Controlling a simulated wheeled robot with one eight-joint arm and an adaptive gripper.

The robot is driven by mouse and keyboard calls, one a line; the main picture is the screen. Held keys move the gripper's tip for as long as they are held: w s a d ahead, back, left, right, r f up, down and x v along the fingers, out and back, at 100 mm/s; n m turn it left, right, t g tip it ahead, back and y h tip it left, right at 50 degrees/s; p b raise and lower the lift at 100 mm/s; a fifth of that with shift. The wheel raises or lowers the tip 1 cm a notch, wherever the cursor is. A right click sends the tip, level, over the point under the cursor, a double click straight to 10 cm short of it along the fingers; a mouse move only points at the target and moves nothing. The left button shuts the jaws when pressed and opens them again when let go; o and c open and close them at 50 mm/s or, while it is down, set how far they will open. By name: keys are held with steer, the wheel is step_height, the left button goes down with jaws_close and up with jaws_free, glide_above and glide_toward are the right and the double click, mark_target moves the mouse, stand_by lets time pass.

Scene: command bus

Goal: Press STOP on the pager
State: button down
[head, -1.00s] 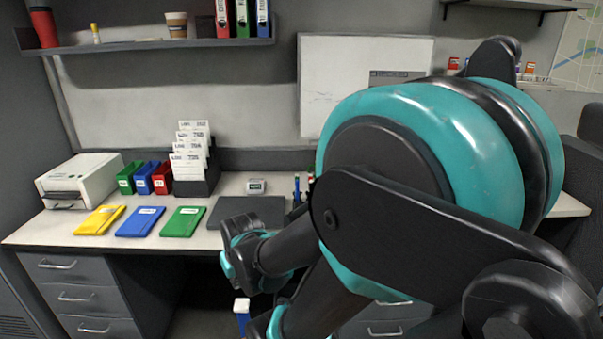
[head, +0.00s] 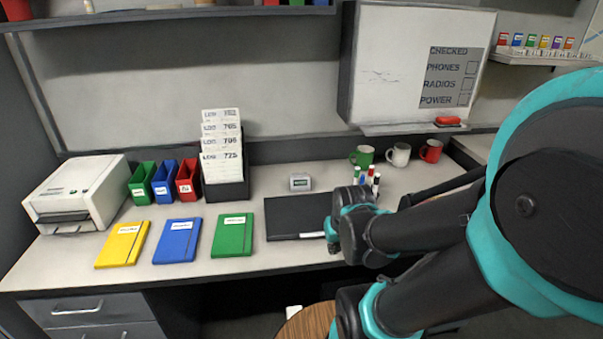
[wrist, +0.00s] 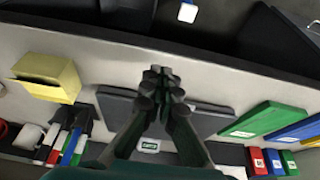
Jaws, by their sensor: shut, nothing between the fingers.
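The pager looks to be the small pale grey device (head: 300,182) standing on the desk just behind a flat dark pad (head: 290,214). In the wrist view the pager (wrist: 150,146) shows a greenish screen, partly behind my fingers. Its STOP button cannot be made out. My gripper (wrist: 161,78) is shut and empty in the wrist view, with its tips over the dark pad, on the desk-front side of the pager. In the head view the end of my arm is over the right side of the pad, and the fingertips are not clear.
Markers (head: 367,182) stand right of the pager, with mugs (head: 398,154) behind them. A card rack (head: 226,188) stands at its left. Yellow, blue and green notebooks (head: 232,236) lie left of the pad. A yellow box (wrist: 45,78) shows in the wrist view.

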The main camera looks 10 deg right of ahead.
stand_by(0.3)
step_height(320, 180, up, 12)
steer(key=m+t+y, duration=0.2)
steer(key=y, duration=0.3)
glide_above(300, 175)
steer(key=w, duration=0.1)
steer(key=shift+w+f, duration=0.1)
steer(key=shift+f, duration=0.1)
steer(key=shift+g, duration=0.3)
steer(key=shift+s+a+f, duration=0.1)
steer(key=shift+s+f, duration=0.15)
steer(key=shift+f, duration=1.2)
steer(key=shift+s+d+f, duration=0.1)
steer(key=shift+s+f, duration=0.2)
steer(key=shift+f, duration=1.15)
steer(key=shift+s+a+f, duration=0.1)
steer(key=shift+s+f, duration=0.15)
steer(key=shift+f, duration=1.2)
steer(key=shift+f, duration=0.1)
steer(key=shift+s+f, duration=0.1)
steer(key=shift+f, duration=0.15)
